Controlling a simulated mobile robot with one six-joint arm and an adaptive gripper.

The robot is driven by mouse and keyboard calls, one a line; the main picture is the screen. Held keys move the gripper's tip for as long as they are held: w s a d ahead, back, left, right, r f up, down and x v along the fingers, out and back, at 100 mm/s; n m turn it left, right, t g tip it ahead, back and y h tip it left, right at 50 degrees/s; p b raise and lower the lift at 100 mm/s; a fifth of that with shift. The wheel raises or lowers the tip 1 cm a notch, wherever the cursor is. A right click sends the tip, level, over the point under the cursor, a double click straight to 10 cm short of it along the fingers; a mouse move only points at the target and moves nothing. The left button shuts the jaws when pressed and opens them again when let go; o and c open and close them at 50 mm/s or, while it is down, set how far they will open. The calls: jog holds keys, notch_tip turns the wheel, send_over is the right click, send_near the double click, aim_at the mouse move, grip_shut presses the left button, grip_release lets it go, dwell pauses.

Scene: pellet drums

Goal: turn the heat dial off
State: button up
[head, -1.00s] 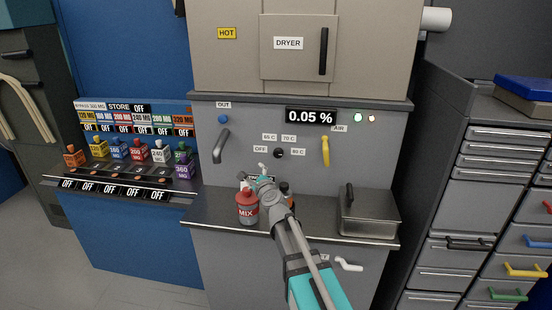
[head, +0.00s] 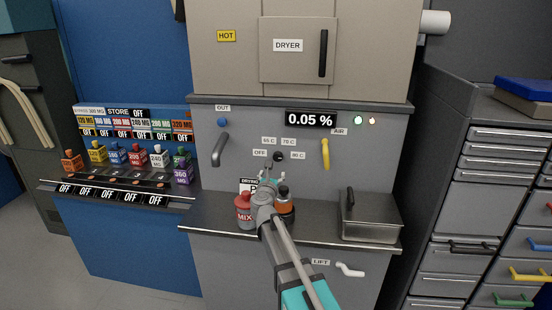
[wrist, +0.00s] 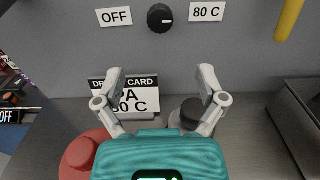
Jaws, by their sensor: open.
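The heat dial (head: 279,156) is a small black knob on the grey dryer panel, between the OFF label (head: 260,153) and the 80 C label (head: 297,155). In the wrist view the dial (wrist: 160,18) is at the top centre, and its white mark points right, toward the 80 C label (wrist: 207,12). The OFF label (wrist: 115,17) is on its left. My gripper (wrist: 162,72) is open and empty, its two fingers spread below the dial and apart from it. In the head view my gripper (head: 270,176) is just below the dial.
A red MIX bottle (head: 244,212) and a dark-capped orange bottle (head: 285,205) stand on the counter beside my arm. A drying card (wrist: 135,97) reading PA 80 C is behind my left finger. A yellow AIR handle (head: 325,153) is right of the dial; a metal bin (head: 370,220) stands further right.

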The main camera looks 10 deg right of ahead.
aim_at(277, 158)
jog(key=x, duration=1.3)
jog(key=shift+w+d, duration=0.15)
jog(key=shift+w, duration=0.2)
jog(key=c, duration=1.1)
jog(key=shift+c, duration=0.2)
